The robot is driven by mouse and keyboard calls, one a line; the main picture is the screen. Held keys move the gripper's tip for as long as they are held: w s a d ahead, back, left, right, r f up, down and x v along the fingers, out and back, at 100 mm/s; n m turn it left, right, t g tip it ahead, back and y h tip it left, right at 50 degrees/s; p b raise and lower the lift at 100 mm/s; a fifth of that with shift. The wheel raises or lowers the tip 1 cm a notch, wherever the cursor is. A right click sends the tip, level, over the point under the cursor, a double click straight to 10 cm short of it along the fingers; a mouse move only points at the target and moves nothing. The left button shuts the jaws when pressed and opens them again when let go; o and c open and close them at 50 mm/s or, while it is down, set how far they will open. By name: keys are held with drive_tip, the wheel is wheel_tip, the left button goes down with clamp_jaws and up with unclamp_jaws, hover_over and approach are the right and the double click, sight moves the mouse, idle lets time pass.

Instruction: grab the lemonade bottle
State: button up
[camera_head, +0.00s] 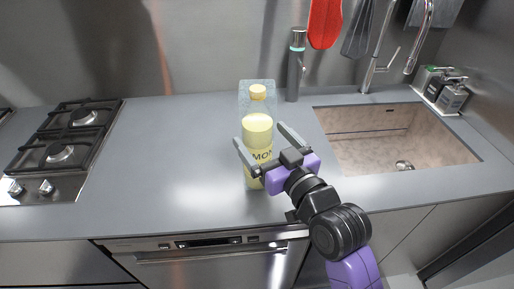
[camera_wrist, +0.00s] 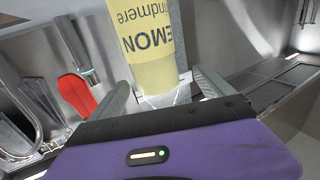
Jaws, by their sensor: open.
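The lemonade bottle (camera_head: 257,130) stands upright on the grey counter, with a yellow cap and a pale yellow label. In the wrist view the bottle (camera_wrist: 146,45) appears upside down, with its label lettering between and beyond the fingers. My gripper (camera_head: 259,134) is open at the bottle's near side, with one finger toward its left and one toward its right. The fingers also show in the wrist view (camera_wrist: 160,92). I cannot tell whether either finger touches the bottle. The bottle's lower right part is partly hidden by my gripper.
A dark cylindrical bottle (camera_head: 296,65) stands behind to the right, near the wall. A sink (camera_head: 329,150) with a tap (camera_head: 376,62) lies to the right. A gas hob (camera_head: 88,114) is at the left. The counter (camera_head: 170,150) between hob and bottle is clear.

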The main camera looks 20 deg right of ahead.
drive_tip(key=shift+w, duration=0.95)
drive_tip(key=w+p, duration=0.1)
drive_tip(key=w, duration=0.1)
drive_tip(key=w+f, duration=0.1)
drive_tip(key=w, duration=0.2)
drive_tip(key=shift+w+p, duration=0.15)
drive_tip(key=shift+p, duration=0.2)
drive_tip(key=shift+c, duration=0.4)
drive_tip(key=c, duration=1.8)
drive_tip(key=shift+r, duration=0.15)
clamp_jaws()
